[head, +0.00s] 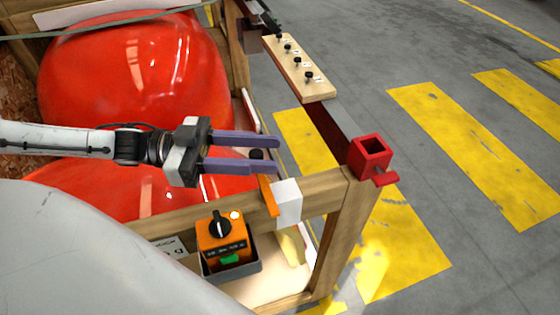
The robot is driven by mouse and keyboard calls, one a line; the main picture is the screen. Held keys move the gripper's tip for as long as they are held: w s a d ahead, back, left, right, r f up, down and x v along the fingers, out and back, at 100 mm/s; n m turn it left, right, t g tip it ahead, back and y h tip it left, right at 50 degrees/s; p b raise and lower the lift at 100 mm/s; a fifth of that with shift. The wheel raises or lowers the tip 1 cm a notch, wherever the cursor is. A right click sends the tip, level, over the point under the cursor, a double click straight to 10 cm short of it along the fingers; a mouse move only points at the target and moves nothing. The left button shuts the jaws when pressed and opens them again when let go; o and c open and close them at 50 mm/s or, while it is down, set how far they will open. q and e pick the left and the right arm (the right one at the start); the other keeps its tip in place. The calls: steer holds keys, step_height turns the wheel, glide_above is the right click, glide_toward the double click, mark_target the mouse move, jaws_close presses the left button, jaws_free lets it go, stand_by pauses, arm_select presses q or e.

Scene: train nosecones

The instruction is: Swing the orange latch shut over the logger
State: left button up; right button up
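The orange latch (268,196) is a thin strip standing on the wooden crate rail, against a white block (288,203). The logger (222,239) is an orange box with a black knob, a white button and a green patch. It sits in a grey holder (246,270) below and left of the latch, and the latch does not lie across its front. My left gripper (277,153) comes in from the left with two purple fingers spread apart, nothing clearly held between them. Its lower finger is just above the latch's upper end; I cannot tell whether they touch. My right gripper is out of view.
Glossy red nosecones (140,75) fill the wooden crate behind my arm. A red square socket (370,155) with a handle sits at the crate's corner post. A wooden strip with several black knobs (300,68) lies along the far rail. The striped floor to the right is clear.

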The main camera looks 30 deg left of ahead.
arm_select(q)
steer(key=shift+b+x, duration=0.5)
steer(key=shift+x, duration=1.15)
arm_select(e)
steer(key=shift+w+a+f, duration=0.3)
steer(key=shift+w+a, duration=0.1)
arm_select(q)
steer(key=shift+s, duration=0.1)
